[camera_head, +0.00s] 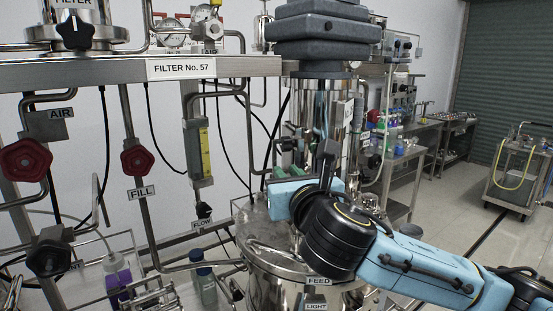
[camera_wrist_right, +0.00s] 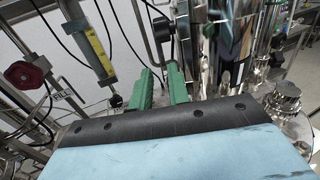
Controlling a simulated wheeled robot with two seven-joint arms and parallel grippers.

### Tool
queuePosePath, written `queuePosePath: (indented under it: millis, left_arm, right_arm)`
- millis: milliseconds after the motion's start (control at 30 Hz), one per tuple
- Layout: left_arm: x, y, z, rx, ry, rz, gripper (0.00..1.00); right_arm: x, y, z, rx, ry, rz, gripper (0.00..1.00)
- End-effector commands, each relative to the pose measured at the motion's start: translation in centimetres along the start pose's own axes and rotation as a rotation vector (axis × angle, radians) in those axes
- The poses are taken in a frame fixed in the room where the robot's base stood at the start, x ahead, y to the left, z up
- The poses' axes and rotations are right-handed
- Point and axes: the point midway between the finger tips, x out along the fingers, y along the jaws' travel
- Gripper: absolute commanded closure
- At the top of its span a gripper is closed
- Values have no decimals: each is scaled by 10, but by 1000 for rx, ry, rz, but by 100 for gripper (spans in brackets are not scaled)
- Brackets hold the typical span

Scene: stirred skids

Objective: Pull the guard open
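No part is labelled as a guard. A shiny metal cylinder (camera_head: 337,103) with an opening in its side, showing thin tubes inside, stands on the vessel in the head view and may be the guard; its lower part is hidden by my right arm. It also shows in the right wrist view (camera_wrist_right: 226,45). My right gripper (camera_head: 284,160) is in front of and left of the cylinder. In the right wrist view its green fingers (camera_wrist_right: 160,80) are apart, with nothing clearly held between them. Whether they touch anything is unclear. My left gripper is not in view.
A pipe frame with red valve knobs (camera_head: 27,160) and a yellow flow gauge (camera_head: 205,153) stands left. The steel vessel lid (camera_head: 262,228) lies below my right gripper. A cart (camera_head: 516,180) stands far right beyond open floor.

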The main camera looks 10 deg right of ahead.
Motion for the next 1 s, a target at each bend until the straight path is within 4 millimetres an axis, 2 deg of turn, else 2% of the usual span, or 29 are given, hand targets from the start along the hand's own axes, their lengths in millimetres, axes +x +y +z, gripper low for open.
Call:
queuePosePath:
  millis: [200,400,600,867,1000]
  left_arm:
    - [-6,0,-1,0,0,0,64]
    - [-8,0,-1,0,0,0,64]
    - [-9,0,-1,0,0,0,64]
    - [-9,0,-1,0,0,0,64]
    - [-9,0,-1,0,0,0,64]
  right_arm:
    - [42,0,1,2,0,-2,83]
    - [68,0,1,2,-1,-2,83]
    - [78,0,0,2,-1,-1,83]
    - [79,0,0,2,-1,-1,83]
    - [78,0,0,2,-1,-1,100]
